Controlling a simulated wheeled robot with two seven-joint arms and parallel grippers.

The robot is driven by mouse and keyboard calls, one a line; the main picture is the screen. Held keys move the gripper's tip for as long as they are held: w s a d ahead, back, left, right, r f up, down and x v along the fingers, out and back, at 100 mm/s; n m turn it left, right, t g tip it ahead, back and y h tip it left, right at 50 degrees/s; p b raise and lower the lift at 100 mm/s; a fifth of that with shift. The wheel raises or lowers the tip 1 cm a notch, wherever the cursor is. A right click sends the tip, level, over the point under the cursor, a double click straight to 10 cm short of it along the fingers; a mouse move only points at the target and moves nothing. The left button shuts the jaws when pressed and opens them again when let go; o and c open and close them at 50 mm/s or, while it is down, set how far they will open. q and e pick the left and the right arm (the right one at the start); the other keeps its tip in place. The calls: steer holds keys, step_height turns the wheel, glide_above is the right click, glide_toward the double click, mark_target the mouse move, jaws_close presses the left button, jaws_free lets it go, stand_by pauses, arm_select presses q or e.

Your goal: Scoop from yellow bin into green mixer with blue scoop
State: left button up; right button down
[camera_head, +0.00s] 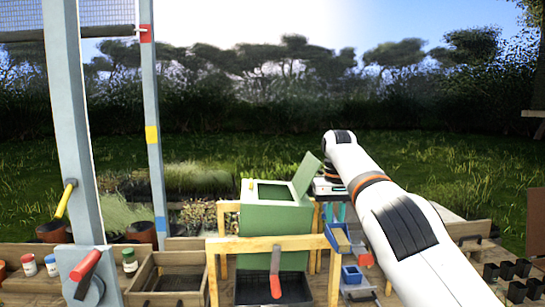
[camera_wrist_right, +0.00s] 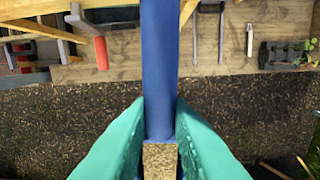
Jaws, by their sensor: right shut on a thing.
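The green mixer (camera_head: 275,215) stands in the middle of the head view with its lid (camera_head: 306,175) tilted open. My right arm comes in from the right, and its teal gripper (camera_head: 336,212) is beside the mixer's right side. It is shut on the blue scoop (camera_head: 338,236), which shows tan grainy material. In the right wrist view, the teal fingers (camera_wrist_right: 161,125) close around the blue scoop (camera_wrist_right: 159,65), with a tan speckled patch at its lower end. I cannot make out a yellow bin in either view. My left gripper is not in view.
A wooden frame (camera_head: 260,243) stands around the mixer, with a red-handled lever (camera_head: 275,278) in front. A small blue box (camera_head: 352,273) and black pots (camera_head: 515,291) are to the right. A wooden crate (camera_head: 142,272) and jars (camera_head: 129,260) stand left, near grey posts (camera_head: 75,130).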

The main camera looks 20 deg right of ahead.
mark_target(335, 221)
steer(key=shift+a+r, duration=0.2)
steer(key=shift+r, duration=0.4)
steer(key=shift+s+d+r+p, duration=0.15)
steer(key=shift+r+p, duration=0.1)
steer(key=shift+r, duration=0.4)
steer(key=shift+s+a+r+p, duration=0.1)
steer(key=shift+r+p, duration=0.1)
steer(key=shift+r, duration=0.4)
steer(key=shift+s+r, duration=0.2)
steer(key=shift+r, duration=0.6)
steer(key=shift+s+a+r+n+p, duration=0.15)
steer(key=shift+a+r+n+p, duration=0.05)
steer(key=shift+r, duration=0.35)
steer(key=shift+s+a+r+n+p, duration=0.15)
steer(key=shift+r+n+p, duration=0.05)
steer(key=shift+r, duration=0.3)
